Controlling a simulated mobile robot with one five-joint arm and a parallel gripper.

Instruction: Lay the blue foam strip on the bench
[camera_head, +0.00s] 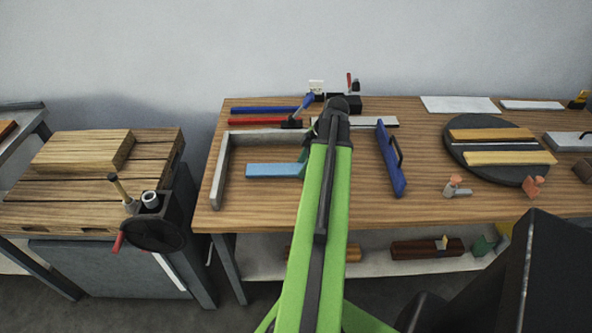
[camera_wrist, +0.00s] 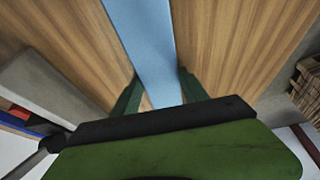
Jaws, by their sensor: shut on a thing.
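The blue foam strip (camera_head: 272,170) is light blue and shows in the head view at the left of my arm, over the wooden bench (camera_head: 262,204). In the wrist view the strip (camera_wrist: 143,40) runs from the top edge down between the fingers of my gripper (camera_wrist: 158,90). The gripper is shut on the strip near one end. In the head view, the gripper (camera_head: 305,158) is mostly hidden behind my green arm. I cannot tell whether the strip touches the bench top or is just above it.
A grey L-shaped frame (camera_head: 222,165) borders the strip at the left and back. A black round turntable (camera_head: 460,152) carries wooden strips. Red (camera_head: 262,121) and blue bars lie behind. Bare bench shows in front.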

